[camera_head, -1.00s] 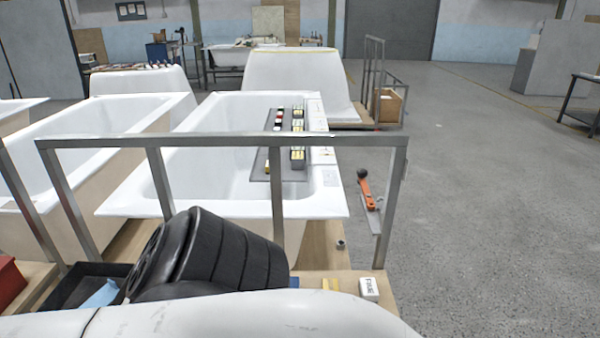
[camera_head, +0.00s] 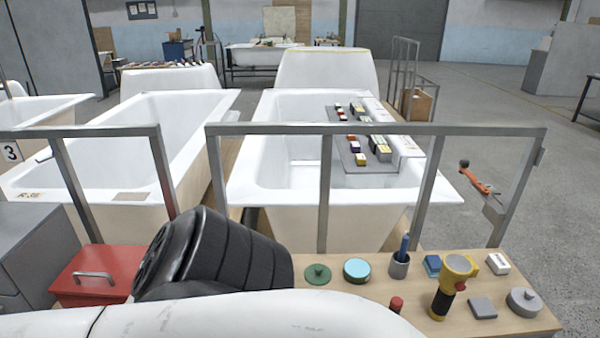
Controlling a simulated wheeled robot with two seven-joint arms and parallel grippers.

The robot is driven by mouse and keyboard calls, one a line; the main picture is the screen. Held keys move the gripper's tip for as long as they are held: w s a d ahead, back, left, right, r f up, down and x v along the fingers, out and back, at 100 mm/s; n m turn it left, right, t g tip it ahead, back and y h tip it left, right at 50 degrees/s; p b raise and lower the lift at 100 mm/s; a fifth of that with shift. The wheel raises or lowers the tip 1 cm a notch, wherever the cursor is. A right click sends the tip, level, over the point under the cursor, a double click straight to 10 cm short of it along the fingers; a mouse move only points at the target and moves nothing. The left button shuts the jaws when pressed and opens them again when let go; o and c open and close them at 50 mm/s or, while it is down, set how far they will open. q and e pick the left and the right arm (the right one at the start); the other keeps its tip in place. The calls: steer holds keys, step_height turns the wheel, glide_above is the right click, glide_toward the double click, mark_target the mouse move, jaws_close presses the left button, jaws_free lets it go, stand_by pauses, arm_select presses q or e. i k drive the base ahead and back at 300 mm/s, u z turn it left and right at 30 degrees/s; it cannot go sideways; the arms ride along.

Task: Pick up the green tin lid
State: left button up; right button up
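The green tin lid (camera_head: 318,275) is a round dark green disc with a small knob on top. It lies flat on the wooden bench top (camera_head: 385,303), just right of the black ribbed part of my own arm. A round tin with a light blue top (camera_head: 357,270) stands close to its right, apart from it. Neither of my grippers shows in the head view; only arm links fill the bottom left.
Also on the bench are a cup with a blue-handled tool (camera_head: 400,266), a yellow-and-black torch (camera_head: 453,285), a grey lidded tin (camera_head: 524,302) and small blocks. A metal rail (camera_head: 380,130) stands behind the bench. A red box (camera_head: 98,272) is at left.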

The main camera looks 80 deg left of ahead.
mark_target(316, 274)
steer(key=k, duration=0.5)
steer(key=u, duration=0.8)
